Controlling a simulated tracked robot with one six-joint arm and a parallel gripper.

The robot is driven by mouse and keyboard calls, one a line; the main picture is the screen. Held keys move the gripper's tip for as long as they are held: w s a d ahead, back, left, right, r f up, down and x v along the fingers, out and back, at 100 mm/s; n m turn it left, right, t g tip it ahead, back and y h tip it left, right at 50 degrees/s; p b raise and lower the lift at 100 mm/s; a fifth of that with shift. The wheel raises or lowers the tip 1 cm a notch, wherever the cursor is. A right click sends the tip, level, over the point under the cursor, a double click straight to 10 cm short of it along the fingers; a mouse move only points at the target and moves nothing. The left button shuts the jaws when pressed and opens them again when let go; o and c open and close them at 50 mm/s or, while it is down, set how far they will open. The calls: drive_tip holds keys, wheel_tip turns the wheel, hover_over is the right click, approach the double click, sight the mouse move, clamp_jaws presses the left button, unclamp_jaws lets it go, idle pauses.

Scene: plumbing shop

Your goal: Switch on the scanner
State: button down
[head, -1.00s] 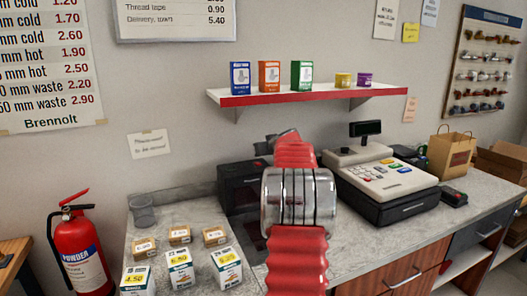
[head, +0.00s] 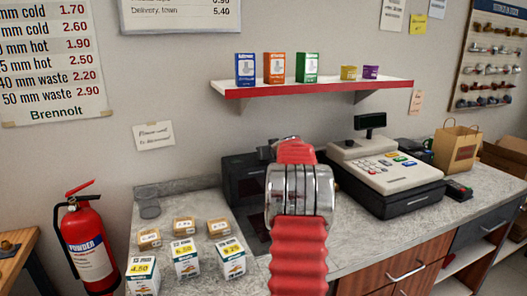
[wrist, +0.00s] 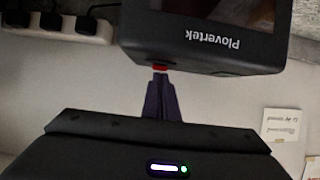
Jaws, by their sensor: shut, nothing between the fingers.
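The scanner, a black box lettered "Plovertek" (wrist: 215,25), fills the upper part of the wrist view, with its lettering upside down. A small red part, apparently its switch (wrist: 160,69), shows at its near edge. My gripper (wrist: 161,76) is shut and empty, its dark fingertips at the red part, touching or very close. Whether the red part is pressed in, I cannot tell. In the head view a black box (head: 238,182), likely the scanner, stands on the counter behind my red arm, which hides part of it and my fingertips.
A power strip with plugs (wrist: 65,25) and a cable lie beside the scanner. The cash register (head: 385,175) stands right of my arm. Small priced boxes (head: 186,255) and a grey cup (head: 148,204) are on the counter to the left. A shelf (head: 320,88) hangs above.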

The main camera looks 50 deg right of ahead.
drive_tip(key=shift+s+f, duration=0.15)
drive_tip(key=shift+f, duration=0.15)
drive_tip(key=shift+r, duration=0.1)
idle(0.3)
drive_tip(key=shift+r, duration=0.75)
